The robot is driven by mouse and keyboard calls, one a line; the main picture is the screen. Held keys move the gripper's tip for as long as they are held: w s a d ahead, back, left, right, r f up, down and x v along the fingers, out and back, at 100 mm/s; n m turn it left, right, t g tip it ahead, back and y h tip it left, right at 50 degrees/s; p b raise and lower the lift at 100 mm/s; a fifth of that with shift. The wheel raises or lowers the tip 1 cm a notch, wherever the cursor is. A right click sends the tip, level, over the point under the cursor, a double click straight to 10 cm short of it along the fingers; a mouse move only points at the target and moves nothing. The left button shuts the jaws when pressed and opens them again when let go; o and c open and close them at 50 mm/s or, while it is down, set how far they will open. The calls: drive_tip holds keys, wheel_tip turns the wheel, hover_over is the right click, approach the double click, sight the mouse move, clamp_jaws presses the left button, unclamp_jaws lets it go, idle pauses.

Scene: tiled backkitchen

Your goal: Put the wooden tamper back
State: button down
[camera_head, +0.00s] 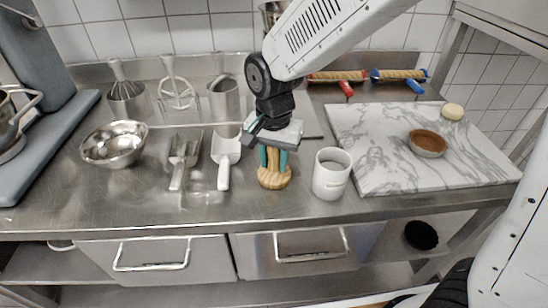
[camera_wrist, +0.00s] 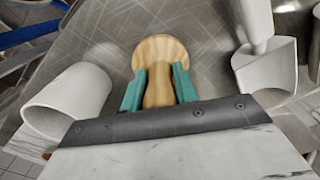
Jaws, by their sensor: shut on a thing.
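The wooden tamper (camera_head: 274,178) is light wood with a wide round end pointing down. My gripper (camera_head: 272,158) is shut on its narrower handle from above, with teal fingers on either side. In the wrist view my gripper (camera_wrist: 159,90) has a finger on each side of the tamper (camera_wrist: 160,52), and the wide end faces away from my wrist. The tamper is roughly upright over the steel counter. I cannot tell whether it touches the counter. Its upper end is hidden by my gripper.
A white cup (camera_head: 331,176) stands close right of the tamper, and a white scoop (camera_head: 224,158) lies left. A metal scoop (camera_head: 182,160) and steel bowl (camera_head: 115,146) are farther left. A marble slab (camera_head: 385,160) bears a brown-filled dish (camera_head: 428,143). Counter in front is clear.

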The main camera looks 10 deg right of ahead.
drive_tip(key=shift+f, duration=0.1)
drive_tip(key=c, duration=1.1)
unclamp_jaws()
wheel_tip(320, 180, up, 12)
drive_tip(key=shift+r, duration=0.2)
drive_tip(key=s+d+r+n, duration=0.25)
drive_tip(key=s+d, duration=0.45)
drive_tip(key=d, duration=0.5)
drive_tip(key=s+d, duration=0.3)
drive_tip(key=s, duration=0.1)
drive_tip(key=s+d+f+n, duration=0.1)
drive_tip(key=s+d, duration=0.2)
drive_tip(key=s, duration=0.1)
drive_tip(key=s+d+n+t, duration=0.1)
drive_tip(key=s+d, duration=0.1)
drive_tip(key=s, duration=0.2)
drive_tip(key=shift+s+d+f+n, duration=0.2)
drive_tip(key=shift+d+f+n, duration=0.05)
drive_tip(key=shift+d, duration=0.15)
